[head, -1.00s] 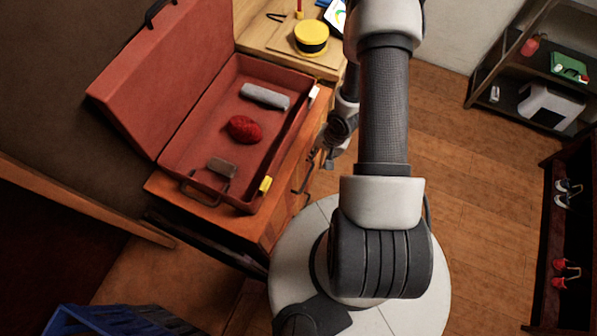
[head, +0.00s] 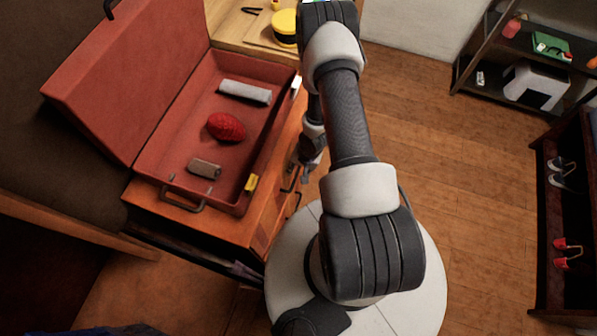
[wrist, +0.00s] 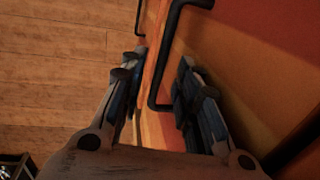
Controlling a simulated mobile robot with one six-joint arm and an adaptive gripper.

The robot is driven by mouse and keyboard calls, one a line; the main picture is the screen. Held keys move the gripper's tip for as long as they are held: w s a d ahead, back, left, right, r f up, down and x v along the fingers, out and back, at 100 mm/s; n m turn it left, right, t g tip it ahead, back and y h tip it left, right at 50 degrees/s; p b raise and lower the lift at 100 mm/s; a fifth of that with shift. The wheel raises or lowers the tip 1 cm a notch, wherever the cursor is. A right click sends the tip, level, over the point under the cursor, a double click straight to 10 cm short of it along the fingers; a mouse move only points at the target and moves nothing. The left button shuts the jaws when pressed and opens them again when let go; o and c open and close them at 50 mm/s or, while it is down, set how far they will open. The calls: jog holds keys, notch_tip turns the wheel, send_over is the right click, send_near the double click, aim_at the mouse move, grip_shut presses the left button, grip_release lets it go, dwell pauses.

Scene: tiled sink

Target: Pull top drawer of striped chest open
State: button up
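The striped chest (head: 262,228) is orange-brown wood and stands under an open red case in the head view. Its front shows red and orange bands (wrist: 245,40) in the wrist view. A black bar handle (wrist: 162,70) on that front lies between the two fingers of my gripper (wrist: 160,85). The fingers are apart, one on each side of the bar, with no clear contact. A second dark handle (wrist: 139,18) shows at the top. In the head view my gripper (head: 304,172) is small at the chest's front. The drawer's edges are hard to make out.
The open red case (head: 165,192) on the chest holds a red oval object (head: 226,127) and grey items. A wooden desk (head: 225,28) stands behind. Shelves (head: 470,70) and a shoe rack (head: 545,240) stand right. Wooden floor between is clear.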

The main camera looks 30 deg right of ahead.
jog(key=shift+f, duration=0.45)
grip_shut()
dwell(0.6)
